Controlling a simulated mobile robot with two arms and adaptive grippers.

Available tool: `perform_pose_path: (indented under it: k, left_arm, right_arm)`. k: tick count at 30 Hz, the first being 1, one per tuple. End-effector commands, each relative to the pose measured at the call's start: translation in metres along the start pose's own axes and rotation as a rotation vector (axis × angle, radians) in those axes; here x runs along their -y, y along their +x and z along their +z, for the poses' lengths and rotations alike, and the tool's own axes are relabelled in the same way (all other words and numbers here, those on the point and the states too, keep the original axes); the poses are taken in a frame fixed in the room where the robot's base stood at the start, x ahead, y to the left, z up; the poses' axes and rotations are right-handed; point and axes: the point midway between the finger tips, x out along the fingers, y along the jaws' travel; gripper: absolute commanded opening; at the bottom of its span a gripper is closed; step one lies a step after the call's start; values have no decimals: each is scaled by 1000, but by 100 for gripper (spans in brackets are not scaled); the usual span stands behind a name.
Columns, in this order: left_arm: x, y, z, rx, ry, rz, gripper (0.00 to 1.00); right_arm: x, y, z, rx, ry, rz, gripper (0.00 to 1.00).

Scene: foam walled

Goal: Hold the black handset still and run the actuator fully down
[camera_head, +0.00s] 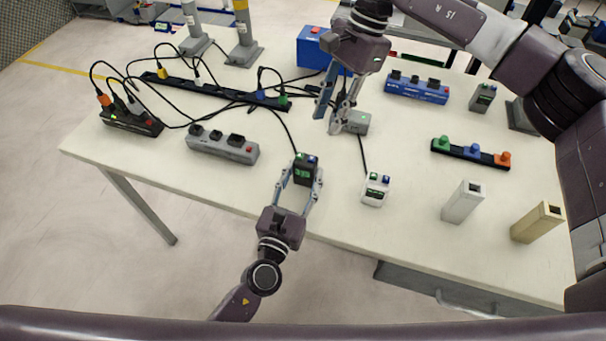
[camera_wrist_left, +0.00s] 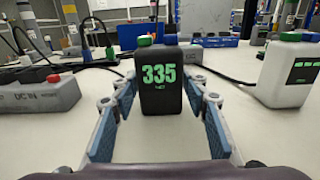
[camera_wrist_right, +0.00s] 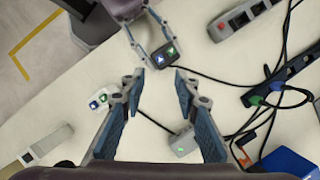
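The black handset (camera_head: 305,172) stands upright at the table's front edge, with a green and a blue button on top. Its display reads 335 in the left wrist view (camera_wrist_left: 161,80). My left gripper (camera_head: 303,178) has its fingers on both sides of the handset, with what look like narrow gaps. My right gripper (camera_head: 328,122) is open and empty above the table, behind the handset. The right wrist view shows the handset's buttons (camera_wrist_right: 165,53) beyond its fingertips. A grey column (camera_head: 194,28) and a yellow column (camera_head: 242,32) stand at the back; which is the actuator I cannot tell.
A white handset (camera_head: 376,190) stands right of the black one, its cable running to a grey box (camera_head: 357,122) with a green light. Power strips (camera_head: 222,146) and loose cables cover the left. Two upright blocks (camera_head: 462,202) (camera_head: 537,222) stand at right.

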Motion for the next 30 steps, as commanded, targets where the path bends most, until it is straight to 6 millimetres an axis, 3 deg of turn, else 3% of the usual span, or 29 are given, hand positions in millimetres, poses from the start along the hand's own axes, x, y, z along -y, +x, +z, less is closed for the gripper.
perform_pose_path:
  k: [8,15,30]
  left_arm:
    - [0,0,0,0,0,0,11]
    - [0,0,0,0,0,0,11]
    - [0,0,0,0,0,0,11]
  right_arm:
    - [0,0,0,0,0,0,27]
    - [0,0,0,0,0,0,0]
    - [0,0,0,0,0,0,0]
